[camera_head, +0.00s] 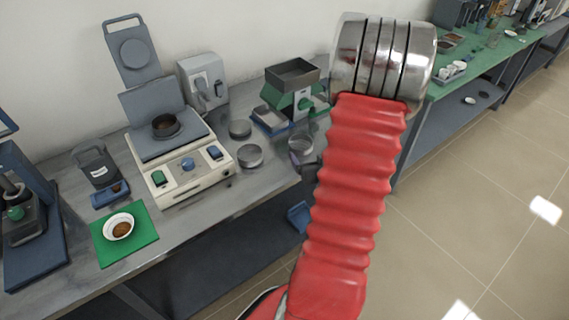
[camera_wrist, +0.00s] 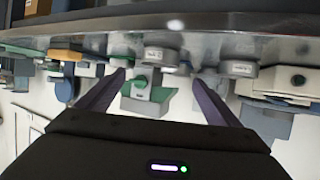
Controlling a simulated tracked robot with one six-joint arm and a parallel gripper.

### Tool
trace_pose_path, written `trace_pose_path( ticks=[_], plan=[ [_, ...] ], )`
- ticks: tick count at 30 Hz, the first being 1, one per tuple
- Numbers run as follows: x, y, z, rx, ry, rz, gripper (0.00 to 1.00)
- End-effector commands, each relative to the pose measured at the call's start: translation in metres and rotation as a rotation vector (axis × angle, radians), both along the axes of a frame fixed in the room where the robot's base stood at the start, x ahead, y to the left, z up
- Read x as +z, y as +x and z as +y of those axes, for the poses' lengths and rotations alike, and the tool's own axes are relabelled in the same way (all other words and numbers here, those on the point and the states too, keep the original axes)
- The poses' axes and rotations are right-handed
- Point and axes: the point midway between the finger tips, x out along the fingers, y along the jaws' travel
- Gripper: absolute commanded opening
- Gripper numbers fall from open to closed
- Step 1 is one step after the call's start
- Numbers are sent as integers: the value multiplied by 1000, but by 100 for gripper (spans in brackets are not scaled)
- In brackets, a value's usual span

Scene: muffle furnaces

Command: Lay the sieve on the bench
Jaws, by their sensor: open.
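Several round metal sieve-like pans are on the bench (camera_head: 75,205). One sieve (camera_head: 301,145) stands flat close to my gripper (camera_head: 304,160); in the wrist view, which is upside down, it (camera_wrist: 161,56) lies between the lines of the two fingers. My gripper in the wrist view (camera_wrist: 158,77) is open with nothing gripped. Whether the fingers touch that sieve I cannot tell. A second round pan (camera_head: 250,157) stands to its left and also shows in the wrist view (camera_wrist: 239,66). A third, darker one (camera_head: 240,129) lies behind that.
A green machine with a hopper (camera_head: 291,76) stands just behind the near sieve. A cream sieve-shaker-like device (camera_head: 190,172) is on the left, with a dark ring on top. A green mat (camera_head: 107,247) holds a white bowl. The bench front edge is close to my gripper.

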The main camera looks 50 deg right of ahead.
Motion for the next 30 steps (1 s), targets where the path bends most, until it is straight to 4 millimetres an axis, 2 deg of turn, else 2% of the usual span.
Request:
trace_pose_path(
  ticks=[8,14,23,30],
  plan=[
    [4,5,3,7,-4,12,86],
    [24,30,20,38,-17,84,86],
    [70,69,76,94,-22,228,86],
    [106,85,136,143,-5,321,86]
  ],
)
